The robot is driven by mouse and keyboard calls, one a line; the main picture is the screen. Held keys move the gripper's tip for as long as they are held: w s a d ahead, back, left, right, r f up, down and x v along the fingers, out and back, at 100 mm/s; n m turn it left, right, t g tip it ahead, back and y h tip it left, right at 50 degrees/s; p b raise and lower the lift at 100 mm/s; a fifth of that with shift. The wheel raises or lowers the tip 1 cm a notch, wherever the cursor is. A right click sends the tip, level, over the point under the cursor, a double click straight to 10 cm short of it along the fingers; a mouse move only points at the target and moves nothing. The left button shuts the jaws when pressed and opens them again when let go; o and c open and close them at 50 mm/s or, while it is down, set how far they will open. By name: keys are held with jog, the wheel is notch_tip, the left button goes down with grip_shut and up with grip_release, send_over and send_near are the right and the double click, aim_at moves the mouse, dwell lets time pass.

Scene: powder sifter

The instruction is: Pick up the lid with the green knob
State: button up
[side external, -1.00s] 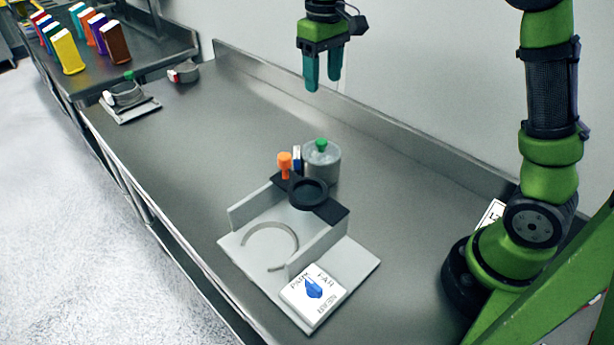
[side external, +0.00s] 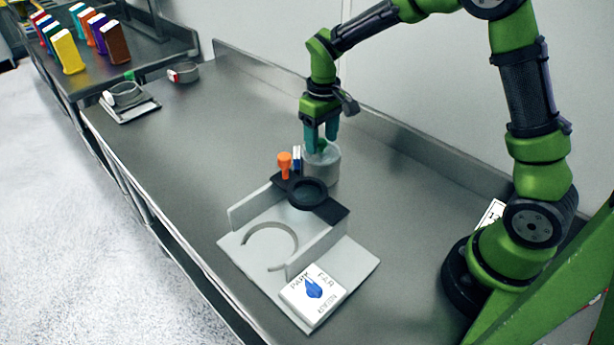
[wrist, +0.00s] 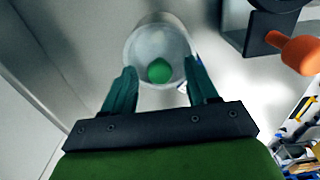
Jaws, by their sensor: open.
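The lid's green knob (side external: 321,145) shows at the top of a grey, translucent round container (side external: 322,168) that stands behind the sifter fixture. In the wrist view the green knob (wrist: 159,71) lies between my fingers, toward the middle of the pale round lid (wrist: 158,45). My gripper (side external: 321,146) is open and points down over the container. Its teal fingertips (wrist: 157,82) are on either side of the knob with gaps to both. I cannot tell whether the fingers touch the lid's top.
The grey sifter fixture (side external: 238,213) with a black ring (side external: 308,192) stands just in front of the container. An orange-handled piece (side external: 285,165) is close beside it. A white box with a blue mark (side external: 312,290) sits on the fixture's front.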

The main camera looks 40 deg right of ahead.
jog(key=shift+f, duration=0.5)
grip_shut()
jog(key=shift+r, duration=0.1)
